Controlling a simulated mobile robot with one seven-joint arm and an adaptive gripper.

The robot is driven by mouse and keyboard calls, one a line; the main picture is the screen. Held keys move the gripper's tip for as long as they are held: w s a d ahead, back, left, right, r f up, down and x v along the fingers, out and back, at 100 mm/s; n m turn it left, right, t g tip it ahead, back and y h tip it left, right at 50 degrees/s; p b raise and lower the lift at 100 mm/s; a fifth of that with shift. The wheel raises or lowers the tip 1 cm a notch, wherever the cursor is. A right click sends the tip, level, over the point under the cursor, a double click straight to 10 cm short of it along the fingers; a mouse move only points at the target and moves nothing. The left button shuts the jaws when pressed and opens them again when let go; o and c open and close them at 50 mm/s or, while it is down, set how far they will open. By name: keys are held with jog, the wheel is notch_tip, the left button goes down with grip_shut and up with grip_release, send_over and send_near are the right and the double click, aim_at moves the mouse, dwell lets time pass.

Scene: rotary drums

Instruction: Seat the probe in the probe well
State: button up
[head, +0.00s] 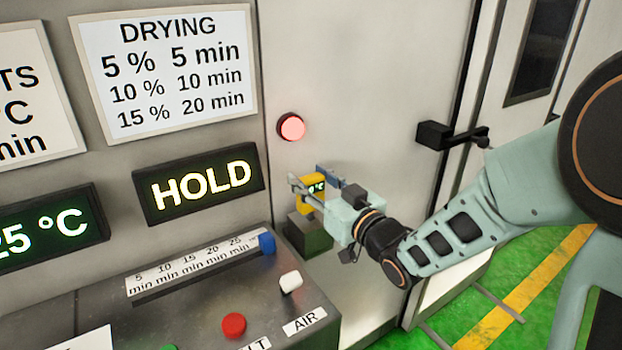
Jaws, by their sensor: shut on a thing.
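The probe (312,208) has a yellow body with a small lit green display on a dark face. My gripper (318,184) is shut on it, with a finger at either side, in front of the pale machine wall. The probe's lower end meets the top of a dark grey block (310,238) in the picture; I cannot tell whether it rests in it or is just above. The gripper hides part of the probe. I cannot make out the probe well for certain.
A control desk has a blue slider knob (267,243), a white switch (291,281) and a red button (233,325). A lit red lamp (291,127) and a HOLD display (201,184) are on the wall. A black door handle (452,135) juts out above my arm.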

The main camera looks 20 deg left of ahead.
jog(key=shift+f+b, duration=0.85)
jog(key=shift+f, duration=0.05)
jog(key=o, duration=1.3)
jog(key=v, duration=0.7)
jog(key=shift+s+d, duration=0.2)
